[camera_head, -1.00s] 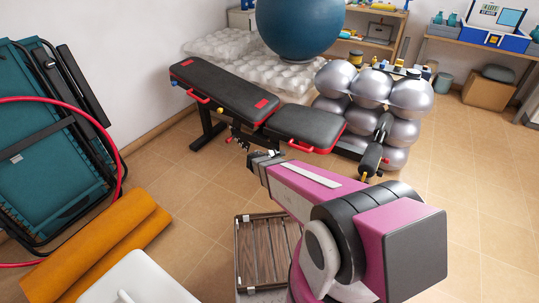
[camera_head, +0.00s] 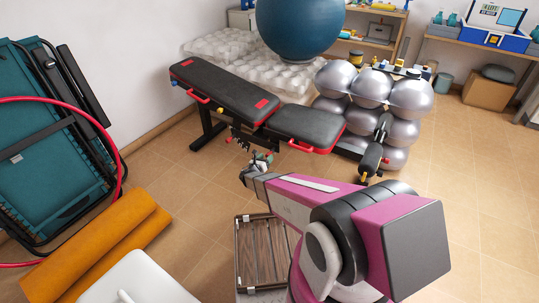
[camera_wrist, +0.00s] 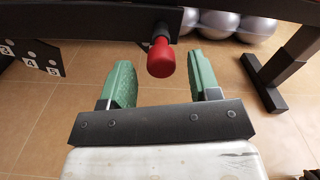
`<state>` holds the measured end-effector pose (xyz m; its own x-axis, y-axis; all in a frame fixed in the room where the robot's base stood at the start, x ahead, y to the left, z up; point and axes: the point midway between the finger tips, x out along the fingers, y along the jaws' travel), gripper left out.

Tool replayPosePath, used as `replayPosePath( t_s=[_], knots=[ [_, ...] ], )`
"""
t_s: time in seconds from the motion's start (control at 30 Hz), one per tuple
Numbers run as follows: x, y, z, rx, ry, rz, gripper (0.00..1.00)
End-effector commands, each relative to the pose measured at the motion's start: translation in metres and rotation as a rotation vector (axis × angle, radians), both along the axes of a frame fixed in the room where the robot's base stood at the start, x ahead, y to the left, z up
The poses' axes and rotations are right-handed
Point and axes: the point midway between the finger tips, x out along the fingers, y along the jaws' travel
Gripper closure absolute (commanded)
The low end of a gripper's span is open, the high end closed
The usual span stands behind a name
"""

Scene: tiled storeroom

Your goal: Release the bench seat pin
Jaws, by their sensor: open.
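The weight bench (camera_head: 225,88) has black pads with red trim, and its seat (camera_head: 305,124) is the nearer pad on the right. In the wrist view a red-knobbed seat pin (camera_wrist: 160,60) sticks out from the underside of a black beam (camera_wrist: 90,20). My gripper (camera_wrist: 164,72) is open, with one green finger on each side of the red knob and visible gaps on both sides. Depth between fingertips and knob is hard to tell. In the head view my gripper (camera_head: 260,160) is just below the bench frame; the pin cannot be made out clearly there.
A plate with numbered holes (camera_wrist: 32,55) is left of the pin. Silver balls (camera_head: 370,88) are stacked behind the seat. A slatted wooden crate (camera_head: 262,252) stands near my arm. An orange roll (camera_head: 100,245) lies at left.

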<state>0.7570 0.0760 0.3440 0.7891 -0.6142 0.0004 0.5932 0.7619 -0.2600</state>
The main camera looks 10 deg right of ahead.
Motion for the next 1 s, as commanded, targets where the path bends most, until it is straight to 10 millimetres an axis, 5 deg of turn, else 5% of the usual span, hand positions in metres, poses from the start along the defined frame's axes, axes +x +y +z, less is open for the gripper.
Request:
replayPosePath(
  t_s=[0.3, 0.67, 0.7, 0.87, 1.0],
  knots=[
    [0.032, -0.025, 0.0, 0.0, -0.001, -0.002, 0.44],
    [0.035, -0.028, 0.0, 0.001, -0.001, -0.001, 0.44],
    [0.035, -0.028, 0.0, 0.001, -0.001, -0.001, 0.47],
    [0.035, -0.028, 0.0, 0.001, 0.0, -0.001, 0.99],
    [0.034, -0.027, 0.0, 0.001, 0.0, -0.001, 1.0]
  ],
)
